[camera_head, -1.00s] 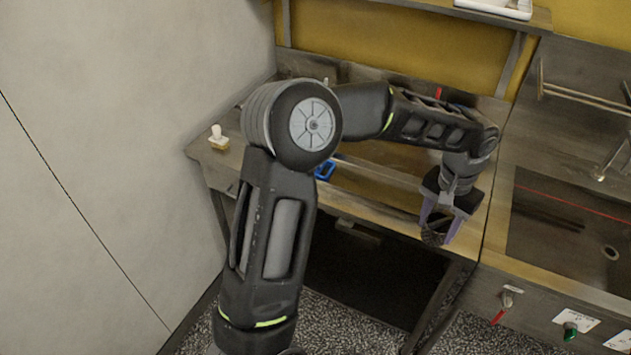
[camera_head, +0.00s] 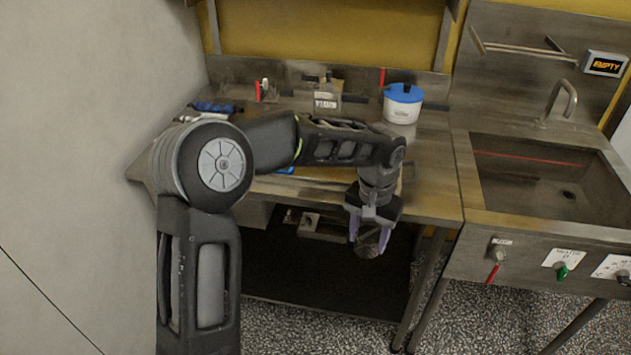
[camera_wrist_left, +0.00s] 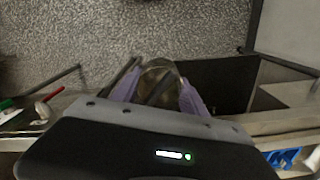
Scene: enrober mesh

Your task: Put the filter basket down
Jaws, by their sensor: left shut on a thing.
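My left gripper (camera_head: 369,238) is shut on the filter basket (camera_head: 368,246), a small dark mesh cup between its purple fingers. In the head view it hangs in front of the table's front edge, with the dark space under the table behind it. In the left wrist view the basket (camera_wrist_left: 160,76) shows as a round, see-through mesh piece between the fingertips, over the speckled floor. Its lower part is hard to make out. My right gripper is in neither view.
A pale wall (camera_head: 80,150) is on the left.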

